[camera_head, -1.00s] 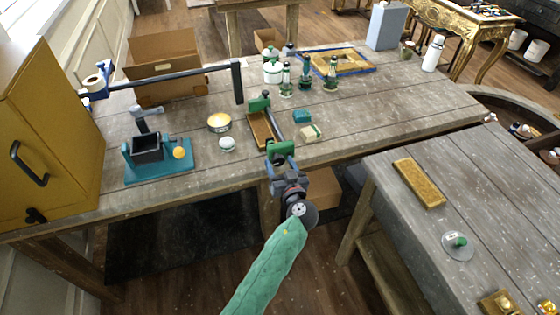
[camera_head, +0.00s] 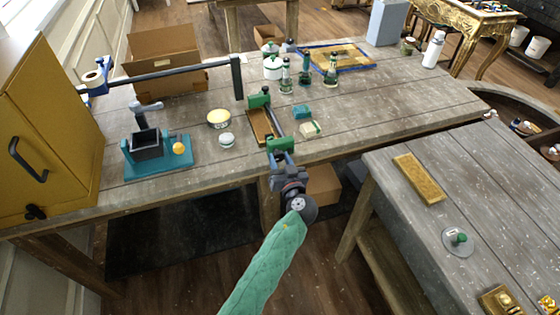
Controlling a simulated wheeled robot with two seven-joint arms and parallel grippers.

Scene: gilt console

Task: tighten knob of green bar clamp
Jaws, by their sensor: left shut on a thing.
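The green bar clamp (camera_head: 277,126) lies at the front edge of the wooden workbench. Its dark bar runs toward me between a far green jaw (camera_head: 259,101) and a near green jaw (camera_head: 281,146). A brown wooden piece (camera_head: 260,124) lies beside the bar. My left gripper (camera_head: 284,163) is just in front of the near jaw, at the clamp's near end, past the bench edge. It is shut on the clamp's knob, which its fingers mostly hide. My right gripper is not in view.
Bottles (camera_head: 286,76) stand behind. A yellow cabinet (camera_head: 45,120) is at left. A second table (camera_head: 440,225) is at right.

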